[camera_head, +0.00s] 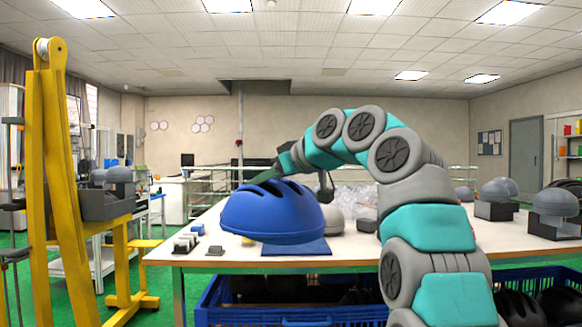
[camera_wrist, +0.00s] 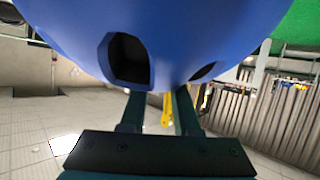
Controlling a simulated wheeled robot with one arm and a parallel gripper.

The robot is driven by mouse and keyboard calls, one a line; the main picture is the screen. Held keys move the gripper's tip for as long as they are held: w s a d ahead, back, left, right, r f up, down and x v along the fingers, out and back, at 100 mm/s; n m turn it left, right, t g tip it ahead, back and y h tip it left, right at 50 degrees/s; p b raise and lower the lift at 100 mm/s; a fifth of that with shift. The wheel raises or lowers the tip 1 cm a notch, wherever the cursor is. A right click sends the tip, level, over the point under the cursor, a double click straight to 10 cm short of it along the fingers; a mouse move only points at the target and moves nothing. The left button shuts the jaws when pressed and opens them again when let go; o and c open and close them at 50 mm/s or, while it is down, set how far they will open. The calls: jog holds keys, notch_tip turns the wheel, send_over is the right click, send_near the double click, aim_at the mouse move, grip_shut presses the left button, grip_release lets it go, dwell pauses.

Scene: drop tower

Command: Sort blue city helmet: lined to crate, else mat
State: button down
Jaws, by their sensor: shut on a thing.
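The blue city helmet (camera_head: 272,212) hangs above the table, dome up, its underside hidden from the head camera. My gripper (camera_head: 274,172) is shut on it at its upper back side. In the wrist view the helmet's smooth blue shell (camera_wrist: 200,30) fills the top, with two dark vent openings, and my gripper's fingers (camera_wrist: 160,112) reach up to it. Whether it is lined cannot be seen. A flat blue mat (camera_head: 298,249) lies on the table below the helmet. A blue crate (camera_head: 290,317) stands low in front of the table, with dark things in it.
The white table (camera_head: 350,256) also bears a grey dome (camera_head: 329,217), small blocks (camera_head: 186,242) at left and grey headforms on stands (camera_head: 555,208) at right. A yellow drop tower (camera_head: 58,180) stands left. Another blue crate (camera_head: 540,272) with black helmets is at lower right.

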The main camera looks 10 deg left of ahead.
aim_at(244, 198)
jog(key=shift+s+a+r, duration=0.15)
jog(key=shift+s+a, duration=0.05)
jog(key=shift+s, duration=0.25)
jog(key=shift+s+a+r, duration=0.15)
jog(key=shift+s, duration=0.25)
dwell(0.6)
jog(key=shift+s+a+r+n+g+y, duration=0.2)
jog(key=shift+s+a+n+g, duration=0.05)
jog(key=shift+s, duration=0.35)
jog(key=shift+s+a+r+n+g+y, duration=0.2)
jog(key=shift+s+a+n+g, duration=0.05)
jog(key=shift+s, duration=0.3)
jog(key=shift+f, duration=0.1)
jog(key=shift+s, duration=0.15)
jog(key=shift+s+a, duration=0.2)
jog(key=shift+s, duration=0.05)
jog(key=shift+s+a+r, duration=0.1)
jog(key=shift+s+r, duration=0.15)
jog(key=shift+r, duration=0.05)
jog(key=shift+s+a+n+g, duration=0.1)
jog(key=shift+s+n+g, duration=0.2)
jog(key=shift+s, duration=0.05)
